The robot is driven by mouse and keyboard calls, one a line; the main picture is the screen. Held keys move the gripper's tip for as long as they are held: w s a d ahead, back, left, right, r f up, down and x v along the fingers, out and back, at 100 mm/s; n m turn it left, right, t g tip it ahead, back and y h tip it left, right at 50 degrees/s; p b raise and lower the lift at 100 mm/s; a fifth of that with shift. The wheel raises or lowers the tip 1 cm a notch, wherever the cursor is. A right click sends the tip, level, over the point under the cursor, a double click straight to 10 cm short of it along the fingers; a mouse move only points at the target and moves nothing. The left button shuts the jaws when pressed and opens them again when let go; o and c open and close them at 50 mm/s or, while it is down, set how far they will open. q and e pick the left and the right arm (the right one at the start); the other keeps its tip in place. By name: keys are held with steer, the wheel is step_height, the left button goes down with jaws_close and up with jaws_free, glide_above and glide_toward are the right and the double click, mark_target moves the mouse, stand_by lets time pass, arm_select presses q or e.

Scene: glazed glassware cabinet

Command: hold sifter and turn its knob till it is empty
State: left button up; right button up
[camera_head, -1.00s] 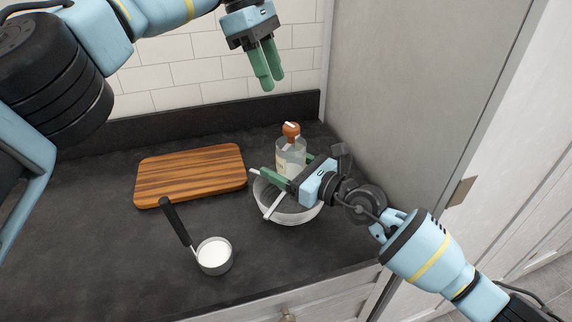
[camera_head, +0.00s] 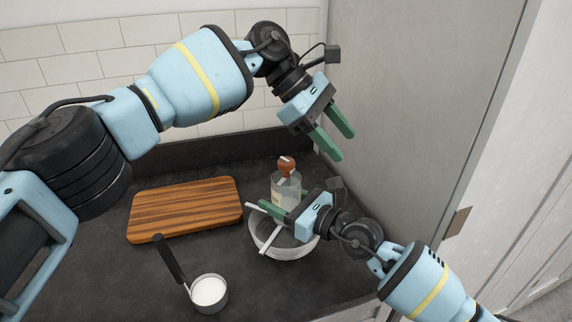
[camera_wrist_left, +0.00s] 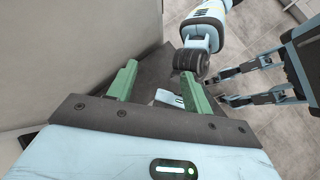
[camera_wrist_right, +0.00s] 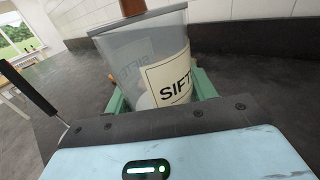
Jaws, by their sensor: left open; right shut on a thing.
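The sifter (camera_head: 285,186) is a clear jar with a pale label and a brown knob (camera_head: 286,164) on top. It stands upright over a white bowl (camera_head: 285,251). My right gripper (camera_head: 284,208) is shut on the sifter's body. In the right wrist view the label of the sifter (camera_wrist_right: 147,65) reads "SIFT", and its contents are hard to make out. My left gripper (camera_head: 335,145) is open and empty, above and to the right of the knob, fingers pointing down and right. The left wrist view shows its open fingers (camera_wrist_left: 158,85).
A striped wooden board (camera_head: 185,208) lies left of the bowl. A cup of white powder (camera_head: 209,291) with a black handle stands at the front. White rods cross the bowl's rim. A tall grey panel (camera_head: 430,100) closes off the right side.

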arm_select(q)
steer(key=s+d+r+n+t+h, duration=0.1)
steer(key=s+d+r+n+h, duration=0.2)
steer(key=s+d+h, duration=0.4)
steer(key=s+d+r+n+t+h, duration=0.2)
steer(key=s+d+h, duration=0.35)
steer(key=d, duration=0.35)
steer(key=n+t+y, duration=1.7)
steer(key=n+y, duration=0.2)
steer(key=y, duration=0.2)
glide_toward(286, 166)
steer(key=shift+h, duration=0.25)
steer(key=w, duration=1.1)
steer(key=shift+w, duration=0.3)
